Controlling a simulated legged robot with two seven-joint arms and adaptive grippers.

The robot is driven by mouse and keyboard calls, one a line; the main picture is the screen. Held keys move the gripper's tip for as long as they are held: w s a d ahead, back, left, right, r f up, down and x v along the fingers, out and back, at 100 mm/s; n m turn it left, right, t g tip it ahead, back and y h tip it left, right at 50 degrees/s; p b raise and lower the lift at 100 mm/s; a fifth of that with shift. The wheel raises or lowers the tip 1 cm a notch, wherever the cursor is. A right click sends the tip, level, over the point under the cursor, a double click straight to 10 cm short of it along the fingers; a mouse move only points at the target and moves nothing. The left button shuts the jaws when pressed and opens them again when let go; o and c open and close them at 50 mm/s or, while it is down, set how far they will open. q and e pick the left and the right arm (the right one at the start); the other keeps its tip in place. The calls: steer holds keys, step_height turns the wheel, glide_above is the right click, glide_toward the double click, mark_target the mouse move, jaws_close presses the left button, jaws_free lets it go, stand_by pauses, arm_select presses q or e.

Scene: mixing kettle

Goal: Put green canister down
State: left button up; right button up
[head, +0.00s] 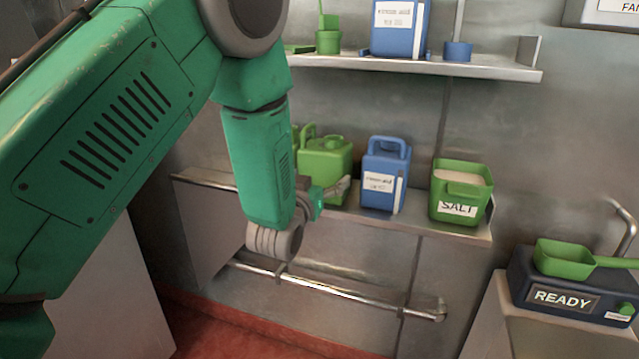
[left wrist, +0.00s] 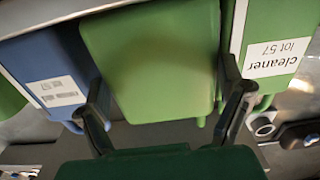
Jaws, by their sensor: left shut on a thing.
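The green canister (head: 325,158) is at the lower wall shelf (head: 412,216), left of the blue canister (head: 383,176). My left gripper (head: 335,192) is in front of it. In the left wrist view, my left gripper (left wrist: 166,85) has one finger on each side of the green canister (left wrist: 150,62) and is shut on it. The canister looks upright in the head view. My gripper and arm hide its lower part, so I cannot tell whether it touches the shelf. My right gripper is not in view.
A green salt tub (head: 460,192) stands at the shelf's right end. A green cleaner canister (left wrist: 272,50) is close beside the held one. A metal rail (head: 325,288) runs below. An upper shelf (head: 480,68) holds containers. A green scoop (head: 565,259) rests on the READY device (head: 550,298).

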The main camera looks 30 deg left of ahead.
arm_select(q)
steer(key=o, duration=1.1)
steer(key=shift+d, duration=0.35)
steer(key=shift+d+r, duration=0.2)
steer(key=shift+d, duration=0.55)
steer(key=p+v, duration=0.1)
steer(key=v, duration=1.1)
steer(key=s+d+f+m+g+h, duration=0.15)
steer(key=s+f+g, duration=0.35)
steer(key=f, duration=0.7)
steer(key=s+d+f+m+g+h, duration=0.15)
steer(key=s+f+g, duration=0.35)
steer(key=f, duration=0.7)
steer(key=s+f+g, duration=0.2)
steer(key=s+f, duration=0.1)
steer(key=s, duration=0.3)
steer(key=s+d+f+g+h, duration=0.1)
steer(key=s+f+g, duration=0.1)
steer(key=s, duration=0.4)
steer(key=s+d+f+g, duration=0.1)
steer(key=s+f+g, duration=0.1)
steer(key=s+f, duration=0.2)
steer(key=shift+s+d+f+m+g, duration=0.1)
steer(key=shift+s+m+g, duration=0.3)
steer(key=shift+s, duration=0.6)
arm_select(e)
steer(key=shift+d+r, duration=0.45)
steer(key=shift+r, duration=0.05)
